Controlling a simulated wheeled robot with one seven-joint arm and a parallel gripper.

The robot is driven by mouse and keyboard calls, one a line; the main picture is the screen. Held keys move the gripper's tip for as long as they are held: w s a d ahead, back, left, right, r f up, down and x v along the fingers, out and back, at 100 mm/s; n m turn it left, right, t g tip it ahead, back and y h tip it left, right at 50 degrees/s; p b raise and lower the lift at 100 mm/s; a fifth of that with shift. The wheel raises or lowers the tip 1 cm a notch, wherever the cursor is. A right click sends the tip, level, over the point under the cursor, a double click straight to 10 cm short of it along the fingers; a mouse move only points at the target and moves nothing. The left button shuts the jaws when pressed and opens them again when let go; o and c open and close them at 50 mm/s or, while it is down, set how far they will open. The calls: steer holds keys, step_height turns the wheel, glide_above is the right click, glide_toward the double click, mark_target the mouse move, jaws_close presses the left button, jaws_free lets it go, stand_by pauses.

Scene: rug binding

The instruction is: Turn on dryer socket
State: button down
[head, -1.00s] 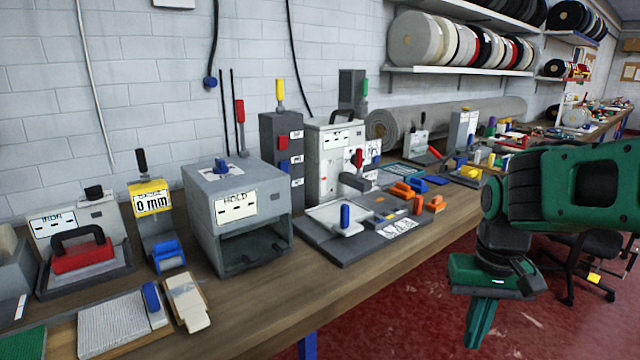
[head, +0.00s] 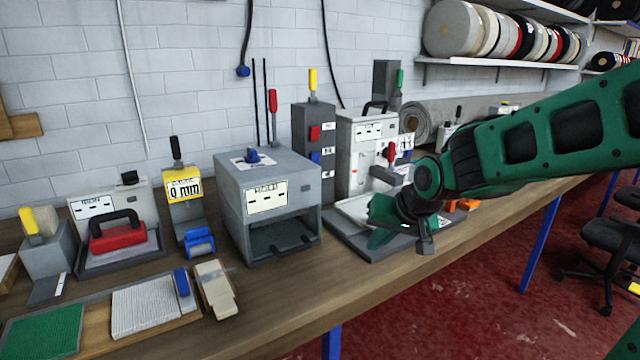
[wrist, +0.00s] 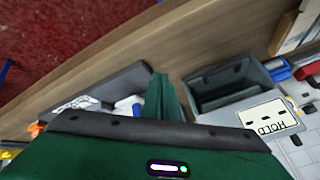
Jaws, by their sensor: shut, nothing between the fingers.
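A dark grey upright block (head: 303,140) stands at the back of the bench. Its side carries a red switch (head: 314,132), a blue switch (head: 315,157) and small white labels too small to read. Which part is the dryer socket I cannot tell. A grey box marked HOLD (head: 228,195) with an open front stands left of the block; it also shows in the wrist view (wrist: 222,90). My gripper (head: 385,240) is shut and empty. It hovers over the grey tray station, in front and to the right of the block, apart from both boxes.
A white machine (head: 345,150) stands right of the block. A flat grey base (head: 355,245) lies under my gripper. Bare bench (head: 270,290) runs along the front.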

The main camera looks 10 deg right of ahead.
steer(key=w+r+m+t+y, duration=0.1)
steer(key=w+m+t, duration=0.2)
steer(key=w, duration=0.8)
steer(key=w+r+m+t+y, duration=0.1)
steer(key=w+r+m+t, duration=0.1)
steer(key=w+m, duration=0.5)
steer(key=w+t, duration=0.1)
steer(key=w, duration=0.3)
steer(key=shift+w+d+r+m+y, duration=0.2)
steer(key=shift+r+m+y, duration=0.1)
steer(key=shift+m+y, duration=0.1)
steer(key=shift+a, duration=0.1)
steer(key=x, duration=1)
steer(key=shift+w+a+r, duration=0.15)
steer(key=shift+w+a, duration=0.05)
steer(key=shift+w, duration=0.4)
steer(key=shift+w+a+r, duration=0.15)
steer(key=shift+w, duration=0.5)
steer(key=shift+w+a+r, duration=0.1)
steer(key=shift+w+a, duration=0.1)
steer(key=shift+w, duration=0.4)
